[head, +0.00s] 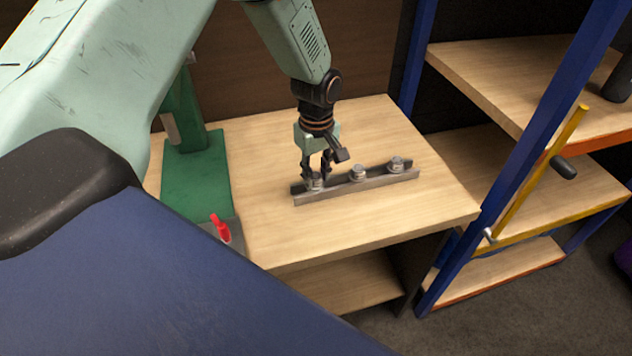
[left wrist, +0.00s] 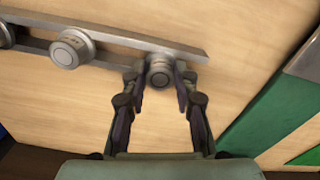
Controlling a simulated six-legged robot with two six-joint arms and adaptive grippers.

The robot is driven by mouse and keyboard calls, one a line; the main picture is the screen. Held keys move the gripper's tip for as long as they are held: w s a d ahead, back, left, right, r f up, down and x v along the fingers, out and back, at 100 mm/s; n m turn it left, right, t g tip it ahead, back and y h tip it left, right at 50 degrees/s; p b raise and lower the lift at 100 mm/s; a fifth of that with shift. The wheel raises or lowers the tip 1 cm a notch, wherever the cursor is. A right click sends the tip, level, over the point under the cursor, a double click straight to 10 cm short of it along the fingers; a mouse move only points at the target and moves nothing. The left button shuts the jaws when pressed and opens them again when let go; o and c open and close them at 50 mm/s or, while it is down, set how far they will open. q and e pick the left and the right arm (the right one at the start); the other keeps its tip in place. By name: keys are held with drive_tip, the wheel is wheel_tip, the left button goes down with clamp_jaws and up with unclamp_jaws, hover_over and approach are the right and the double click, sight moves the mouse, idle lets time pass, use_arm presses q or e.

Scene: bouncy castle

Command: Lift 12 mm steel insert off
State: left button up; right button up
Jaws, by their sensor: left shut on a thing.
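A grey metal rail (head: 345,190) lies on the wooden bench top with three round steel inserts in a row along it. My left gripper (head: 316,180) points down at the rail's left end and is shut on the leftmost steel insert (head: 314,185). In the left wrist view the fingers (left wrist: 160,85) close on both sides of this insert (left wrist: 159,72), which is still at the rail (left wrist: 120,42). The middle insert (head: 358,173) and the right insert (head: 396,164) stand free on the rail. Size markings are too small to read. My right gripper is not in view.
A green machine stand (head: 195,180) with a red lever (head: 221,228) is left of the rail. A blue-framed shelf (head: 530,150) with a yellow bar (head: 545,165) stands at the right. The bench top (head: 390,215) is clear around the rail.

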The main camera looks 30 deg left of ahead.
sight(317, 177)
use_arm(q)
drive_tip(key=shift+d, duration=0.15)
clamp_jaws()
wheel_tip(317, 177, up, 10)
drive_tip(key=shift+p, duration=0.35)
drive_tip(key=shift+w, duration=0.1)
